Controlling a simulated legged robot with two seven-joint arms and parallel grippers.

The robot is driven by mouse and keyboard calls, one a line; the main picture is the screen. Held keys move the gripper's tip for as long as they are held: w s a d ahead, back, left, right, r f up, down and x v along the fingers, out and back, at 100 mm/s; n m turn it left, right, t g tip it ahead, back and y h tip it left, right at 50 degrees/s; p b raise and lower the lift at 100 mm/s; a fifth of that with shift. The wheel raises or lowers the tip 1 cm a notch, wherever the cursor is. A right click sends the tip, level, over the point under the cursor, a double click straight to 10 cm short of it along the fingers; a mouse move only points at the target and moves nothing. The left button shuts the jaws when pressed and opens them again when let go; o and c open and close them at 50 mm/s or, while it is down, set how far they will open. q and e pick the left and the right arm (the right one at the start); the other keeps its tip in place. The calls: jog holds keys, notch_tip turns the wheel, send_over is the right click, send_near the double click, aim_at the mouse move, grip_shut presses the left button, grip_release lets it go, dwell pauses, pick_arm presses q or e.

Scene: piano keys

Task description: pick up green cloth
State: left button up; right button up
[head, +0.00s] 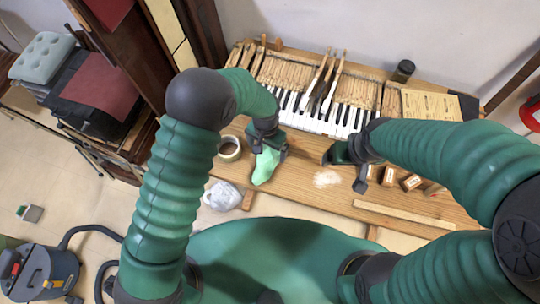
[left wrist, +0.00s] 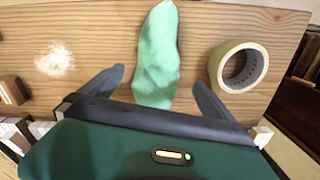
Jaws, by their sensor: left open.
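The green cloth (head: 265,166) lies crumpled on the wooden bench, a long pale green shape. It also shows in the left wrist view (left wrist: 157,55), lying between the two spread fingers of my left gripper (left wrist: 157,85). In the head view my left gripper (head: 268,148) is right at the cloth and hides part of it. The left gripper is open; I cannot tell whether a finger touches the cloth. My right gripper (head: 345,165) is over the bench to the right, away from the cloth, and its jaw opening is unclear.
A tape roll (left wrist: 238,67) lies beside the cloth, also in the head view (head: 229,148). Piano keys (head: 325,117) run behind. White powder (head: 326,178) and small wooden blocks (head: 410,182) lie to the right. A crumpled white bag (head: 222,196) is below the bench edge.

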aim_at(266, 155)
pick_arm(q)
jog(key=f, duration=0.2)
jog(key=a+f+p, duration=0.1)
jog(key=f, duration=0.1)
jog(key=shift+s+a+f, duration=0.1)
jog(key=shift+s, duration=0.15)
jog(key=shift+d+f, duration=0.2)
jog(key=shift+f, duration=0.05)
jog(key=shift+d, duration=0.75)
jog(key=shift+c, duration=2.2)
jog(key=shift+a, duration=0.15)
jog(key=shift+c, duration=1.2)
jog(key=shift+a, duration=0.5)
jog(key=c, duration=0.6)
pick_arm(e)
jog(key=shift+s+a+r, duration=0.1)
jog(key=shift+a+r, duration=0.5)
jog(key=shift+r, duration=0.15)
